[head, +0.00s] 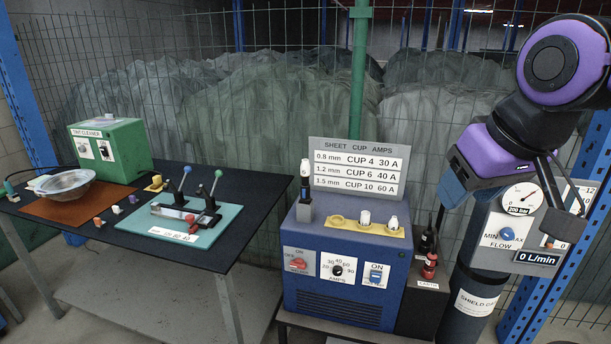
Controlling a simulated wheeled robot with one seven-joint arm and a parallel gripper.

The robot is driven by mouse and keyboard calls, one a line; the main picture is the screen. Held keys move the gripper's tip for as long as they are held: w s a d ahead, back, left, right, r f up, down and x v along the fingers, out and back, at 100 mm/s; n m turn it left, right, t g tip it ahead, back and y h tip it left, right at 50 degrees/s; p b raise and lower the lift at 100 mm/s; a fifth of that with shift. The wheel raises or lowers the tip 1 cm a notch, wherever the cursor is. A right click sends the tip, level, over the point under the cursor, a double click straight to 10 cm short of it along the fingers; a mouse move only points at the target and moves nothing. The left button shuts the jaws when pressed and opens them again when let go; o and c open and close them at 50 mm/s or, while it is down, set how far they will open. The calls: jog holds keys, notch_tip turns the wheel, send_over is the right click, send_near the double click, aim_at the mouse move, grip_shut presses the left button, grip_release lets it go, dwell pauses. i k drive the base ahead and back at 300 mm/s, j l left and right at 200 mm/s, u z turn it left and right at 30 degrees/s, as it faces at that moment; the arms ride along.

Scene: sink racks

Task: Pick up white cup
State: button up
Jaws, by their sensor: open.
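Two small white cups stand upright in a yellow holder (350,228) on top of the blue welding unit (345,265): one white cup (365,217) near the middle and another white cup (393,223) at the right end. The holder's left ring looks empty. A dark torch (305,211) with a white tip stands at the unit's left end. I cannot tell which white piece the task means. My gripper (562,222) is open at the far right, in front of the flow gauge box and well apart from the cups. Nothing shows between its fingers.
A sign (358,170) stands behind the holder. A dark cylinder (470,300) stands right of the unit. Wire fencing closes the back.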

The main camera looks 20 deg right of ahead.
aim_at(304, 166)
jog(key=i+j, duration=0.35)
jog(key=i, duration=0.15)
jog(key=i+j+u, duration=0.15)
jog(key=i+j, duration=0.2)
jog(key=i, duration=0.15)
